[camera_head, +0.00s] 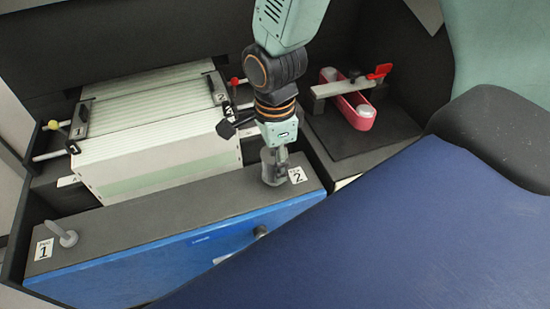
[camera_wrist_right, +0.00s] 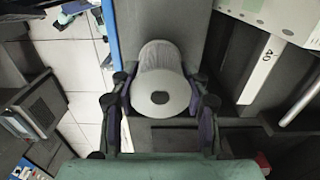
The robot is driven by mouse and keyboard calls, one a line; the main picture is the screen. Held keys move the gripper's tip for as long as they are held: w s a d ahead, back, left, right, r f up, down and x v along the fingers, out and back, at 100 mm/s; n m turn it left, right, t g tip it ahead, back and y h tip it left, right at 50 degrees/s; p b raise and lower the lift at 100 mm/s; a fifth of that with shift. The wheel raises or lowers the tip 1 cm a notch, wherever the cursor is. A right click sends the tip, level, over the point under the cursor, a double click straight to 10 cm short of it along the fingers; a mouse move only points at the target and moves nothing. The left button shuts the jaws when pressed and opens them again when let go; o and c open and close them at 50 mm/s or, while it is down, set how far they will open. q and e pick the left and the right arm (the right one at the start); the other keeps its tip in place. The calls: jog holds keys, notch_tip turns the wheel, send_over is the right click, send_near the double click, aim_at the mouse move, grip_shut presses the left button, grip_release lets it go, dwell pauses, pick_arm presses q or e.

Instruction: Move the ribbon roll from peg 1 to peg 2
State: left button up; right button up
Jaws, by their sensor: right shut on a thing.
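Peg 1 (camera_head: 67,236) stands bare at the left end of the dark ledge, beside a label marked 1. My right gripper (camera_head: 274,170) points down at the right end of the ledge, beside the label marked 2 (camera_head: 297,175). In the right wrist view the ribbon roll (camera_wrist_right: 162,82), a pale cylinder with a dark centre hole, sits between the fingers of my right gripper (camera_wrist_right: 160,108), which are shut on it. Peg 2 is hidden behind the gripper and roll. I cannot tell whether the roll is around the peg. My left gripper is not in view.
The ledge (camera_head: 165,205) is clear between the pegs, above a blue front panel (camera_head: 185,250). Behind it is a large stack of pale cards (camera_head: 150,150) with dark clamps. Blue surface fills the lower right.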

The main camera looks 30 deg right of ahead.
jog(key=shift+f+b, duration=0.35)
jog(key=shift+f, duration=0.2)
jog(key=o, duration=1.3)
jog(key=shift+r, duration=0.15)
notch_tip(320, 180, up, 12)
jog(key=shift+f, duration=0.1)
